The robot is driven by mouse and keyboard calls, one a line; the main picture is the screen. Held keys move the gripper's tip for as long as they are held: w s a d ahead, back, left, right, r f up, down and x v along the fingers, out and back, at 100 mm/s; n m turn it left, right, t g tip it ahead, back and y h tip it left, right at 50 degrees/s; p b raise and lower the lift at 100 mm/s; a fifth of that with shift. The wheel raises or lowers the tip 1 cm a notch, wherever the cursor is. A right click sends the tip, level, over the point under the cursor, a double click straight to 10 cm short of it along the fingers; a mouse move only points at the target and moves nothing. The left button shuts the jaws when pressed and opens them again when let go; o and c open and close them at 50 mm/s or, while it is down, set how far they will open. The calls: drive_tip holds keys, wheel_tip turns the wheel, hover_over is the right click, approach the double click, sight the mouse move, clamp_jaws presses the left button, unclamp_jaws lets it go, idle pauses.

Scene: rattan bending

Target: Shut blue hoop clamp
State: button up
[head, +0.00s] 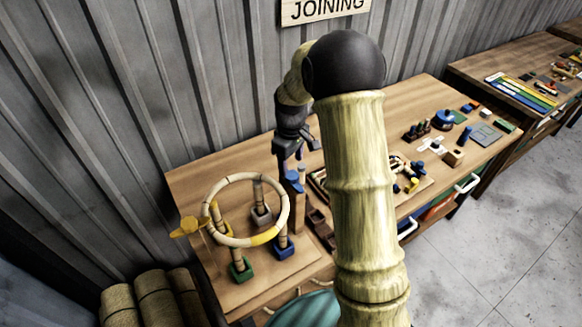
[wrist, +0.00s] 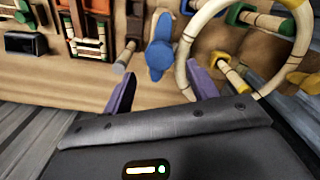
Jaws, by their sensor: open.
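A pale rattan hoop (head: 213,190) with a yellow section stands raised on several short posts with coloured bases. The blue hoop clamp (head: 293,183) stands at the hoop's right side, its blue handle turned outward, apart from the ring. In the wrist view the blue clamp (wrist: 159,52) lies ahead of and between my fingertips, with the hoop (wrist: 190,50) just right of it. My gripper (head: 299,152) is open and empty, a little above the blue clamp in the head view. Its two purple fingers (wrist: 160,88) show no contact with the clamp.
A yellow clamp (head: 187,228) sticks out at the hoop's left. The workbench (head: 235,160) also carries a tray of parts (head: 402,178) and small blocks to the right. A corrugated wall (head: 100,110) stands behind. Rattan rolls (head: 155,297) lie at lower left. My arm hides the bench's middle.

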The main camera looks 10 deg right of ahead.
sight(291, 174)
drive_tip(key=shift+f+p, duration=0.55)
drive_tip(key=shift+f, duration=1.75)
drive_tip(key=c, duration=1)
